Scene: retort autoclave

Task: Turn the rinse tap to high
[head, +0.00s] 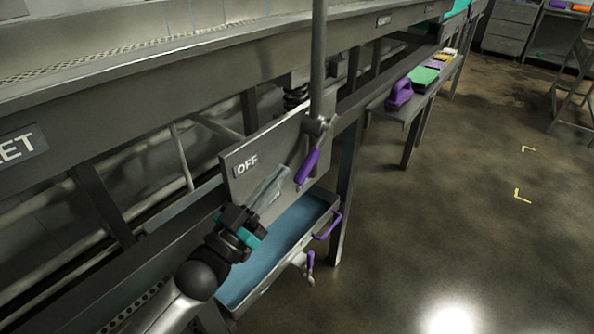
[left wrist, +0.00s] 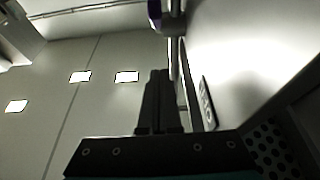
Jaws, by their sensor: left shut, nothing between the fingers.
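The rinse tap has a purple lever (head: 307,166) on a metal valve body (head: 318,126) under a vertical pipe. The lever slants down and left. Behind it is a grey plate (head: 232,178) with an OFF label (head: 246,165); a second, lower label is mostly hidden by my gripper. My left gripper (head: 282,174) is shut and empty, in front of the plate, just left of the lever; I cannot tell whether they touch. In the left wrist view the shut fingers (left wrist: 159,100) point toward a purple part (left wrist: 154,11) at the top edge. My right gripper is out of view.
A blue-bottomed basin (head: 327,205) with a purple handle (head: 328,225) sits below the plate, with another small purple-handled fitting (head: 310,262) at its front. A long metal bench (head: 200,62) overhangs at the left. The floor (head: 440,190) at the right is mostly clear.

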